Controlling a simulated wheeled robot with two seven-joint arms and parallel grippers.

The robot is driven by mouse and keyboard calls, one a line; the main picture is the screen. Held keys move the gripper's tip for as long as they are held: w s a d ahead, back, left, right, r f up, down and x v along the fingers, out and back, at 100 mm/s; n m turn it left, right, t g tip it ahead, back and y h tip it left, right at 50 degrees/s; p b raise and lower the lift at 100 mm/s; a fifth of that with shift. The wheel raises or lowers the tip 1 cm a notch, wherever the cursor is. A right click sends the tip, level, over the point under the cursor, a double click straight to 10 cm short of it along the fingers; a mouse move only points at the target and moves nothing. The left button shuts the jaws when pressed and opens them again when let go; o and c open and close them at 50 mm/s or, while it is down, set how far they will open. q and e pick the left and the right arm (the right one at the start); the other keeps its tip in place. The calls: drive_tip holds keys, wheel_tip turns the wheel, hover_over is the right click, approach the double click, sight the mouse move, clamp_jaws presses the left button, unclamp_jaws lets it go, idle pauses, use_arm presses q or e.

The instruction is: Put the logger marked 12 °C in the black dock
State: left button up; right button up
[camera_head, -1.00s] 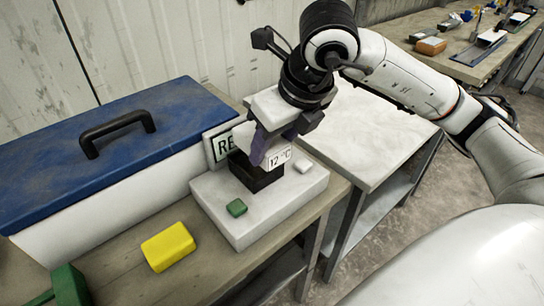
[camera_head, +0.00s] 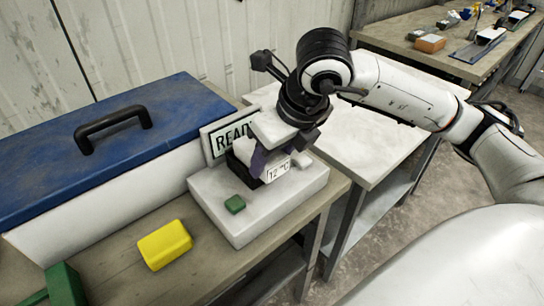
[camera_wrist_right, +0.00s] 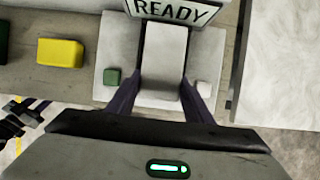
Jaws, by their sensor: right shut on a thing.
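My right gripper (camera_head: 266,157) is shut on the white logger (camera_head: 278,172), whose label reads 12 °C. It holds the logger upright, low at the black dock (camera_head: 238,167) on the pale base block (camera_head: 240,228). Only a dark part of the dock shows beside the logger; whether the logger is fully down in it I cannot tell. In the right wrist view the logger (camera_wrist_right: 163,62) lies between the two purple fingers (camera_wrist_right: 162,102), in front of the READY sign (camera_wrist_right: 180,10).
A small green block (camera_head: 235,204) and a small white block (camera_head: 302,160) sit on the base block. A yellow block (camera_head: 165,245) lies on the bench. A white box with a blue lid (camera_head: 60,165) stands left. A pale table (camera_head: 370,150) is to the right.

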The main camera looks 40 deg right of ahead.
drive_tip(key=o, duration=1.1)
drive_tip(key=shift+o, duration=0.2)
drive_tip(key=shift+r+p, duration=0.15)
drive_tip(key=shift+p, duration=0.15)
drive_tip(key=shift+r+p, duration=0.65)
drive_tip(key=shift+r, duration=0.2)
drive_tip(key=v, duration=1.1)
drive_tip(key=shift+s, duration=0.2)
